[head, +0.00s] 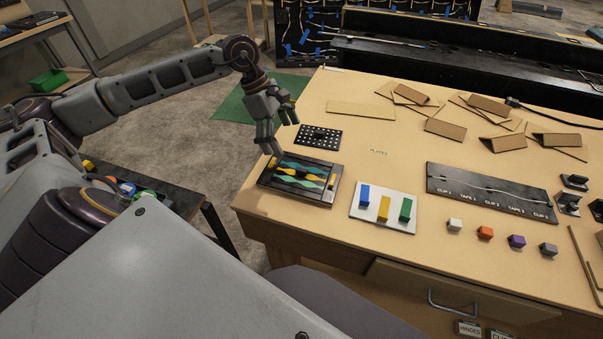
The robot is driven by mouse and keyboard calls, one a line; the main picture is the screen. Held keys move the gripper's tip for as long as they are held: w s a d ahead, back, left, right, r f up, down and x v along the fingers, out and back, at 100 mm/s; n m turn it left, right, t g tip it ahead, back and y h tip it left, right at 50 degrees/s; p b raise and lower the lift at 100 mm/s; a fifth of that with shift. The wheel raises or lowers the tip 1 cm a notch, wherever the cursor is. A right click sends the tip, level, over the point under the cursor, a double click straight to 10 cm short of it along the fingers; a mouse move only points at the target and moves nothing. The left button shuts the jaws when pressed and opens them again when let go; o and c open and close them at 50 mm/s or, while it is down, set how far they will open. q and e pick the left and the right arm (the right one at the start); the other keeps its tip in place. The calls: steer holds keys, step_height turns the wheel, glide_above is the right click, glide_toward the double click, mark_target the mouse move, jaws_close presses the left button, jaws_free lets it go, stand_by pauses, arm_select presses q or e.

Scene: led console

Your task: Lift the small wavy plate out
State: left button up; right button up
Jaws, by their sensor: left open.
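A dark console tray (264,181) lies near the left edge of the wooden table. It holds wavy teal strips (302,168) and a wavy yellow strip (291,172) on a black bed. I cannot tell for certain which piece is the small wavy plate. My left gripper (281,136) is open just above and behind the tray's far left corner, fingers pointing down. Nothing shows between its fingers. Whether a fingertip touches the tray is too small to tell. My right gripper is out of view.
A black perforated plate (317,136) lies just behind the tray. A white board (382,216) with blue, yellow and green blocks lies to its right. A black clip board (490,192) and several small blocks lie farther right. The table around the PLATES label is clear.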

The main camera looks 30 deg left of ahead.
arm_select(q)
glide_toward(301, 169)
step_height(301, 169, down, 2)
steer(key=shift+d+f+p, duration=0.1)
steer(key=shift+d+p, duration=0.05)
steer(key=shift+p, duration=0.15)
steer(key=shift+x, duration=0.85)
steer(key=shift+d+p+x, duration=0.15)
steer(key=shift+p+x, duration=0.25)
steer(key=shift+x, duration=0.35)
steer(key=shift+d+p+x, duration=0.2)
steer(key=shift+p+x, duration=0.2)
steer(key=shift+x, duration=1.3)
